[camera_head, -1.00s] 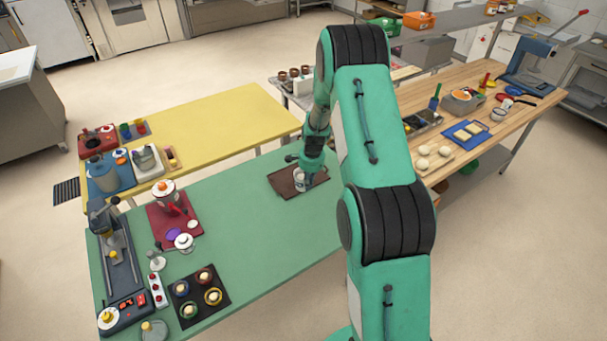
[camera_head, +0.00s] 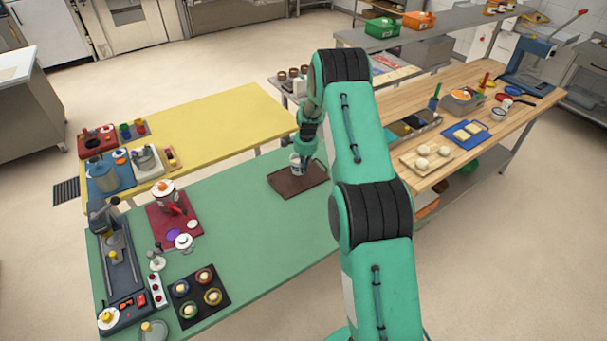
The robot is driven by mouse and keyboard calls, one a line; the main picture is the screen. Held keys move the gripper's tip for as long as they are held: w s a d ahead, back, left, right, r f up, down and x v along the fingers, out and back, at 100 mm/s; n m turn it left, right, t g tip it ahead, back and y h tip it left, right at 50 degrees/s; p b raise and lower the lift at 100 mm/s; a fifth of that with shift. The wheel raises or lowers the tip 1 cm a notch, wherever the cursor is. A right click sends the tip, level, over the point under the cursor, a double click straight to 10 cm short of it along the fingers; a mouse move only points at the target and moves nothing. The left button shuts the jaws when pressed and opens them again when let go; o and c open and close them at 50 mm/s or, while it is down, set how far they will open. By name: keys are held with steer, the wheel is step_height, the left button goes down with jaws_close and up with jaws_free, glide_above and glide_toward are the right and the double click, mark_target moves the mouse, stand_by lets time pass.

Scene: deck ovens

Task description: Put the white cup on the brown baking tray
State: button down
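The brown baking tray (camera_head: 301,186) lies flat at the far right end of the green table. The white cup (camera_head: 297,164) is upright over the tray's far left part, at my gripper (camera_head: 301,157). The cup has moved together with the gripper, so the gripper appears shut on it. The fingers are small and partly hidden by my wrist. I cannot tell whether the cup's base touches the tray or hangs a little above it.
The green table's middle (camera_head: 245,220) is clear. A red mat (camera_head: 155,227) with a pot and a dark mat (camera_head: 198,317) with several small bowls lie to the left. A yellow table (camera_head: 225,115) stands behind. A wooden counter (camera_head: 480,150) with food stands at right.

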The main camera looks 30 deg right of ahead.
steer(key=shift+f, duration=1.7)
steer(key=shift+f, duration=0.15)
steer(key=c, duration=1.9)
jaws_free()
steer(key=shift+c, duration=0.2)
step_height(320, 180, up, 12)
steer(key=s, duration=0.1)
